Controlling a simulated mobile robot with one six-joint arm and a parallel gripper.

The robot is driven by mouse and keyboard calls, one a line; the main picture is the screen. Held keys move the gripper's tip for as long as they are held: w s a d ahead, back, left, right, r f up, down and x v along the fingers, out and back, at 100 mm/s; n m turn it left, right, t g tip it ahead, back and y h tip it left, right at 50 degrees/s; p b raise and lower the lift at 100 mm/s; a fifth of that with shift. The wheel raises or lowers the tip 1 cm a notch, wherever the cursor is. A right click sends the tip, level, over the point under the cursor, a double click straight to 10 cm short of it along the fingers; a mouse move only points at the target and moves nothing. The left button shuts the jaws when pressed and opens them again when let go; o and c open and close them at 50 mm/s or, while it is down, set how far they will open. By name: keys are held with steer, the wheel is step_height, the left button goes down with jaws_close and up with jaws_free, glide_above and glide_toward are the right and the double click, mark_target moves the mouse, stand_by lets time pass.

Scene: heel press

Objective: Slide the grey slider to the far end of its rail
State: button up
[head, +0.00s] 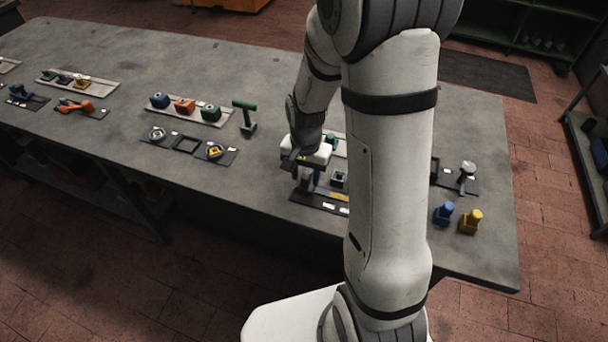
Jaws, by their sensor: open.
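My gripper (307,182) points down over a dark plate (318,203) near the front edge of the grey table, left of my forearm in the picture. Its jaws are open. The plate carries a small grey-and-black square piece (338,180) just right of the fingers, and yellow marks along its front. I cannot make out the grey slider or its rail for certain; the gripper and my arm cover part of this area. Whether the fingers touch anything is too small to tell.
Right of my arm stand a grey-knobbed piece (467,172), a blue block (444,213) and a yellow block (470,221).

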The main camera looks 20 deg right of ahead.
steer(key=shift+f, duration=0.5)
steer(key=shift+c, duration=0.2)
jaws_close()
